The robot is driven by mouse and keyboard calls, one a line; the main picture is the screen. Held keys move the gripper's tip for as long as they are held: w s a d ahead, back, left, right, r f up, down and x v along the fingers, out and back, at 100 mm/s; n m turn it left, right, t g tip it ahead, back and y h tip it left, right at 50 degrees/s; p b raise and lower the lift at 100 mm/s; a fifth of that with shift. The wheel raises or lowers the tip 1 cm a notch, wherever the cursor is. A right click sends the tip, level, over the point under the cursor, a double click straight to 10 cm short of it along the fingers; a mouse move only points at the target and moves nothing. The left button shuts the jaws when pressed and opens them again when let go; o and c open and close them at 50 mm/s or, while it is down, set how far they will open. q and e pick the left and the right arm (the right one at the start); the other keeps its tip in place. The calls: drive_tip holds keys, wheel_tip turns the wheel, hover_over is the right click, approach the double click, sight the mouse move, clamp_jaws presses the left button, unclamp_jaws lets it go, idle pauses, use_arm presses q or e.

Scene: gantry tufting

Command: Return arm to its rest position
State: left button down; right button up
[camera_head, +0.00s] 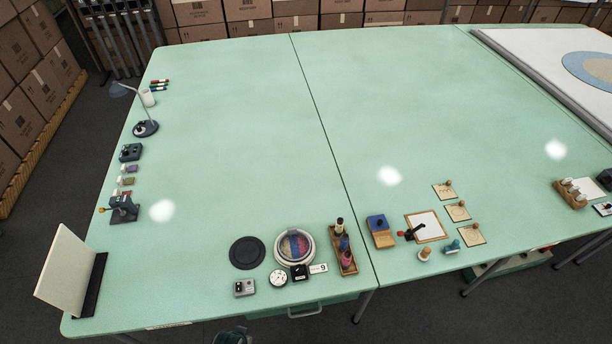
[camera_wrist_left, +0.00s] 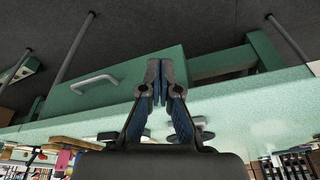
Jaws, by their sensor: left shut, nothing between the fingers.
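My left gripper (camera_wrist_left: 160,82) shows in the left wrist view with its two fingers together and nothing between them. It is off the front edge of the green table (camera_wrist_left: 240,110), near a drawer with a pale handle (camera_wrist_left: 94,83). It looks apart from the table. In the head view a small dark shape (camera_head: 232,338) shows at the bottom edge below the table; I cannot tell what it is. My right gripper is in neither view.
The green table (camera_head: 230,130) has a wide clear middle. Along its front edge stand a black disc (camera_head: 247,253), a round bowl (camera_head: 294,246), a wooden bottle tray (camera_head: 349,266) and a framed white board (camera_head: 429,224). A tilted panel (camera_head: 65,268) stands at the left corner.

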use_arm(q)
drive_tip(key=s+f+g+b, duration=0.1)
drive_tip(key=s+f+b, duration=0.15)
drive_tip(key=f, duration=0.85)
drive_tip(key=s+f+b, duration=0.1)
drive_tip(key=s+f, duration=0.3)
drive_tip(key=f, duration=0.7)
drive_tip(key=s+a+f+g+b, duration=0.1)
drive_tip(key=s+a+f+b, duration=0.2)
drive_tip(key=s+f, duration=1.1)
drive_tip(key=shift+s+a+f, duration=0.25)
drive_tip(key=shift+s+f, duration=0.1)
drive_tip(key=shift+f, duration=0.05)
drive_tip(key=shift+s, duration=0.1)
